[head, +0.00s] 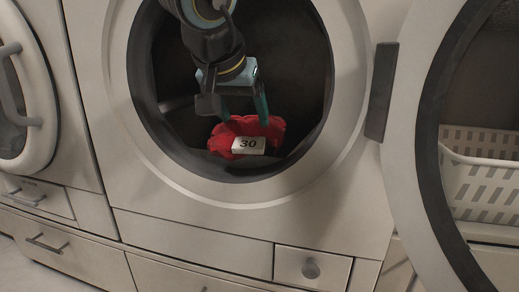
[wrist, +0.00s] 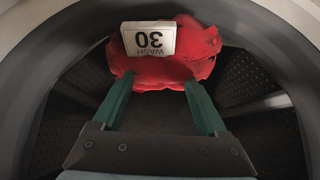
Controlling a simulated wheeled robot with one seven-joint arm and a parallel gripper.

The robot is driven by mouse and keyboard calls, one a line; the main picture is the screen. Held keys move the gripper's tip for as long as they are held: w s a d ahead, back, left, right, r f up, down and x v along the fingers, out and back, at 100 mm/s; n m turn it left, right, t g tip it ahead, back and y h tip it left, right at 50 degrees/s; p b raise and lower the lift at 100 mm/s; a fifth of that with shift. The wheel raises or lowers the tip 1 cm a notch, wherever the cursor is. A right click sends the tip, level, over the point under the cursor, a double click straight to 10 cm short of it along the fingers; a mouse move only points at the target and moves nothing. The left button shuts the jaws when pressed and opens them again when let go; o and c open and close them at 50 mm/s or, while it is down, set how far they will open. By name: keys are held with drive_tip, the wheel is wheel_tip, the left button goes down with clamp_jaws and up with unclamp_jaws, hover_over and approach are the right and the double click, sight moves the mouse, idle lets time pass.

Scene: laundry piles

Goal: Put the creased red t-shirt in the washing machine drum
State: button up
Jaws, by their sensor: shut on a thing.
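The red t-shirt (head: 226,132) is a crumpled bundle with a white label reading "30" in the head view. It is inside the opening of the washing machine drum (head: 290,60), at its lower part. My gripper (head: 246,122) reaches in through the opening from above and is shut on the shirt. In the wrist view the shirt (wrist: 165,72) lies between and beyond the green fingertips (wrist: 153,84), with its label reading "WASH 30" upside down. The perforated drum wall (wrist: 60,125) shows around it. Whether the shirt touches the drum floor I cannot tell.
The machine's round door (head: 420,150) stands open at the right. Behind it is a white slotted basket (head: 480,180). Another machine with a closed round door (head: 45,140) is at the left. Drawers (head: 190,238) run below. The drum's rim (head: 215,180) surrounds my arm.

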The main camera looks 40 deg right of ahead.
drive_tip(key=w+d, duration=0.1)
drive_tip(key=d, duration=0.1)
drive_tip(key=w+d+b, duration=0.1)
drive_tip(key=d, duration=0.1)
drive_tip(key=w+d, duration=0.1)
drive_tip(key=d, duration=0.1)
drive_tip(key=shift+w+f, duration=0.1)
drive_tip(key=shift+w, duration=0.3)
drive_tip(key=f+b, duration=0.2)
drive_tip(key=f, duration=0.1)
drive_tip(key=d+f, duration=0.1)
drive_tip(key=shift+w+f+b, duration=0.35)
drive_tip(key=shift+w+b, duration=0.05)
drive_tip(key=shift+w+d+f+b, duration=0.1)
drive_tip(key=shift+d+f+b, duration=0.1)
drive_tip(key=shift+f+b, duration=0.4)
drive_tip(key=shift+w+d+r+y+p, duration=0.25)
drive_tip(key=shift+y+p, duration=0.05)
drive_tip(key=shift+w+d+r+g+y+b, duration=0.1)
drive_tip(key=shift+w+d+g+y+b, duration=0.1)
drive_tip(key=shift+d+g+y+b, duration=0.3)
drive_tip(key=shift+w+d+g+y+b, duration=0.1)
drive_tip(key=shift+w+d+g+y, duration=0.1)
drive_tip(key=shift+g+y, duration=0.35)
drive_tip(key=shift+a+f+b, duration=0.1)
drive_tip(key=shift+f+b, duration=0.6)
drive_tip(key=shift+f, duration=0.05)
drive_tip(key=shift+s+f, duration=0.1)
drive_tip(key=o, duration=1.4)
